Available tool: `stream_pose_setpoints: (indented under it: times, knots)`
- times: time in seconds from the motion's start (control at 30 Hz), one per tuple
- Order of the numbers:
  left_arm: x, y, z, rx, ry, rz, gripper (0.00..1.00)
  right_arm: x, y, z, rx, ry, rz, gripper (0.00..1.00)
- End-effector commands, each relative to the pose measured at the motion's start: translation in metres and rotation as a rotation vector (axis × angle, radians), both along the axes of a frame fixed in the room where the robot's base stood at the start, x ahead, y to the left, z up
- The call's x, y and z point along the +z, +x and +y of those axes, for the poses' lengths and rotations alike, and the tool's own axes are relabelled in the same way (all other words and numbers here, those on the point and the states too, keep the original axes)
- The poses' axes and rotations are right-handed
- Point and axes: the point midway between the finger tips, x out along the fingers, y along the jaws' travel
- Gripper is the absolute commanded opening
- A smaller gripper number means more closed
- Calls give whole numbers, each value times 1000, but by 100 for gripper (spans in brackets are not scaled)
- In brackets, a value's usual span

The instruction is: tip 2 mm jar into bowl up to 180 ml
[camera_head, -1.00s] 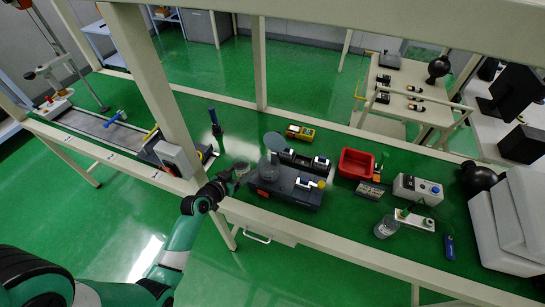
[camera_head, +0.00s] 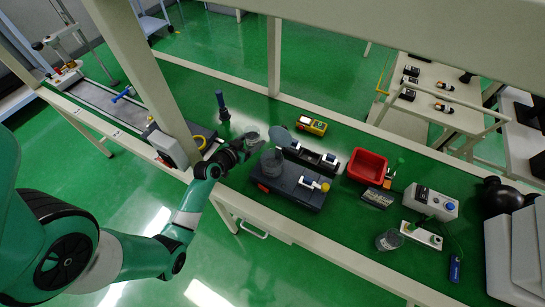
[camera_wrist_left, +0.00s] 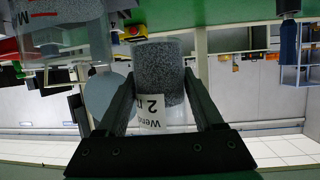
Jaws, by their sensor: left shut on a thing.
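My left gripper (camera_wrist_left: 166,90) is shut on a clear jar (camera_wrist_left: 162,70) with grey granules and a white label with a "2". In the head view the jar (camera_head: 251,138) is at the arm's end, just left of and above the clear bowl (camera_head: 271,163). The jar looks roughly upright; the granules sit at its base in the upside-down wrist view. The bowl stands on a dark blue-grey device (camera_head: 295,188). A clear container with red markings (camera_wrist_left: 55,22), probably the bowl, shows at the wrist view's top left. My right gripper is not in view.
A grey disc (camera_head: 280,135) stands close behind the bowl. A red bin (camera_head: 367,165) and a glass beaker (camera_head: 389,240) are to the right.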

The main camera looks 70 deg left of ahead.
Motion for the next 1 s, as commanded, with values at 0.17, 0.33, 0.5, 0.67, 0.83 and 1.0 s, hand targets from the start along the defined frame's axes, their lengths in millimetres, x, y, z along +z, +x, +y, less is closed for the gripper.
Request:
stream_pose_setpoints:
  times: [0.17,0.33,0.5,0.67,0.83,1.0]
  knots:
    - [3,2,-3,-2,48,25,0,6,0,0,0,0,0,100]
    - [6,4,-8,-2,124,65,0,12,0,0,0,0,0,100]
    - [13,7,-11,-2,195,101,0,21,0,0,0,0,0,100]
    - [17,9,-16,-4,260,136,0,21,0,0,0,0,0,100]
    - [17,11,-20,-4,324,169,0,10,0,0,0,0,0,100]
    - [15,14,-25,-4,396,203,0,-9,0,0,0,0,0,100]
